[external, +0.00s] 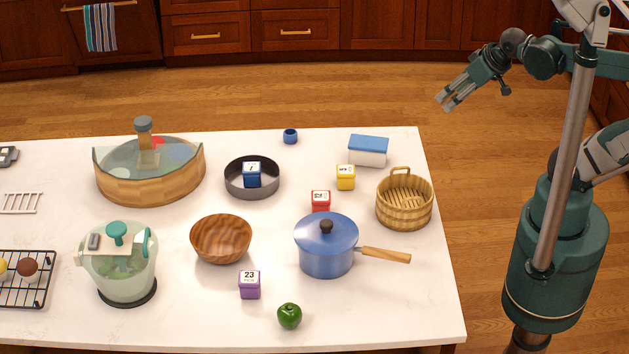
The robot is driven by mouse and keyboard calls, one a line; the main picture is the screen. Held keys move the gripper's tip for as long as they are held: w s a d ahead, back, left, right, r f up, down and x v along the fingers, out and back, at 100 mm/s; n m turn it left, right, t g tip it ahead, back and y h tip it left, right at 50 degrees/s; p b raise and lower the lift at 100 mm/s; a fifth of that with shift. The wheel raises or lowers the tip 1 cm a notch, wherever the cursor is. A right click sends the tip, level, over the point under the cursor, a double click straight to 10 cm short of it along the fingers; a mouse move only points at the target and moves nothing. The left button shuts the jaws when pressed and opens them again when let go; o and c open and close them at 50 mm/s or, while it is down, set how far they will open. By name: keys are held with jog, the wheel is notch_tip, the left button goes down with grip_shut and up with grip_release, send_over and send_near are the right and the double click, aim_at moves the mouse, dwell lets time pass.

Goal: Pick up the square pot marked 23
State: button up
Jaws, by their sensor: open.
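The square pot marked 23 (250,286) is small and purple with a white label on top. It stands upright on the white counter, in front of the wooden bowl (221,240) and left of the blue saucepan (325,252). My gripper (447,101) is up at the right, beyond the counter's right edge and far from the purple pot. Its jaws are open and empty. Nothing hides the purple pot.
A green pepper (289,316) lies just right of the purple pot. Similar square pots stand farther back: red (320,201), yellow (346,178) and blue (252,175), the blue one inside a dark pan (266,190). A basket (404,205) stands near the right edge.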

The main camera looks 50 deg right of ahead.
jog(key=w+a+r+n+g+y, duration=0.1)
jog(key=w+a+r+n, duration=0.1)
jog(key=w+a+n, duration=0.35)
jog(key=w+a+r+n+g, duration=0.1)
jog(key=w+a+r+n, duration=0.1)
jog(key=w+a, duration=0.55)
jog(key=w+a+f+n+g, duration=0.1)
jog(key=w+a+n, duration=0.1)
jog(key=a, duration=0.4)
jog(key=w+a+f+n, duration=0.1)
jog(key=w+a+n, duration=0.1)
jog(key=a, duration=0.5)
jog(key=w+a+f+n+g, duration=0.1)
jog(key=a+f+n, duration=0.15)
jog(key=a, duration=0.35)
jog(key=n+g+h, duration=0.1)
jog(key=n+g, duration=0.2)
jog(key=n, duration=0.9)
send_over(247, 279)
jog(key=f, duration=2)
jog(key=shift+w+d+f+p, duration=0.1)
jog(key=shift+w+d+p, duration=0.05)
jog(key=shift+d+p, duration=0.15)
jog(key=shift+a+f+n, duration=0.2)
jog(key=shift+a+n, duration=0.05)
jog(key=shift+n, duration=0.05)
jog(key=shift+f, duration=0.1)
